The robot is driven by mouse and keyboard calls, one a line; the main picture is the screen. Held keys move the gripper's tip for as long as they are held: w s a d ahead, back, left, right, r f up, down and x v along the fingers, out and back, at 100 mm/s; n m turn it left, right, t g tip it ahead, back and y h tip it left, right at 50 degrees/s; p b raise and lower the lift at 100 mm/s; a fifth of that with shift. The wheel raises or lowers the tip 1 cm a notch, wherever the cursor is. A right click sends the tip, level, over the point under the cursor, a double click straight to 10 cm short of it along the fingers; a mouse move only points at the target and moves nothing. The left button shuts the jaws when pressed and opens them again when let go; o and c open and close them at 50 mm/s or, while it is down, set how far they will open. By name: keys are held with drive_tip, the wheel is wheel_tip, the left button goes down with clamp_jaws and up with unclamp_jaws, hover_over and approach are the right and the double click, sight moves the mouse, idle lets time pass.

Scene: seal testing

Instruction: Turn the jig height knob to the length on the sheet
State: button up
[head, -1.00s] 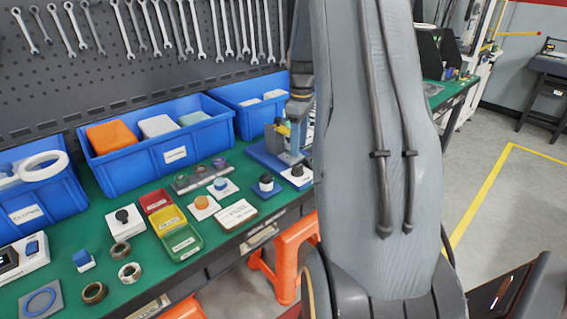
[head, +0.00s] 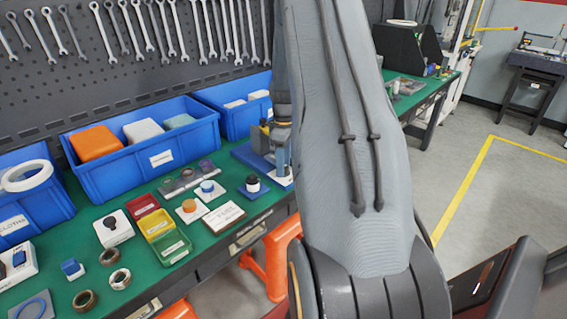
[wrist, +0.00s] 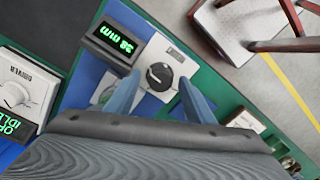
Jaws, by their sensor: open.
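In the wrist view a round black knob (wrist: 159,76) with a pale pointer mark sits on a white plate. My gripper (wrist: 160,82) is open, with one blue finger on each side of the knob and gaps between. Whether the fingertips are down at knob height I cannot tell. A black display (wrist: 115,44) beside it shows green characters that seem to read 38 mm. In the head view the blue jig area (head: 262,150) is partly hidden by my arm. A framed card (head: 223,217) with print too small to read lies on the green bench.
A white unit with a dial (wrist: 14,94) and a green-lit display stand at the left of the wrist view. Blue bins (head: 140,150), small coloured trays (head: 160,224) and several rings crowd the bench. Orange stools (head: 280,258) stand by its front edge.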

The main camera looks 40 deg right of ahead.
drive_tip(key=c, duration=1.1)
drive_tip(key=shift+o, duration=0.2)
drive_tip(key=shift+m, duration=0.3)
drive_tip(key=m, duration=0.4)
drive_tip(key=shift+m, duration=0.3)
drive_tip(key=m, duration=0.4)
drive_tip(key=shift+d+m, duration=0.1)
drive_tip(key=shift+m, duration=0.2)
drive_tip(key=m, duration=0.4)
drive_tip(key=shift+m, duration=0.3)
drive_tip(key=shift+r+m+t, duration=0.1)
drive_tip(key=shift+m+t, duration=0.3)
drive_tip(key=shift+m, duration=1.8)
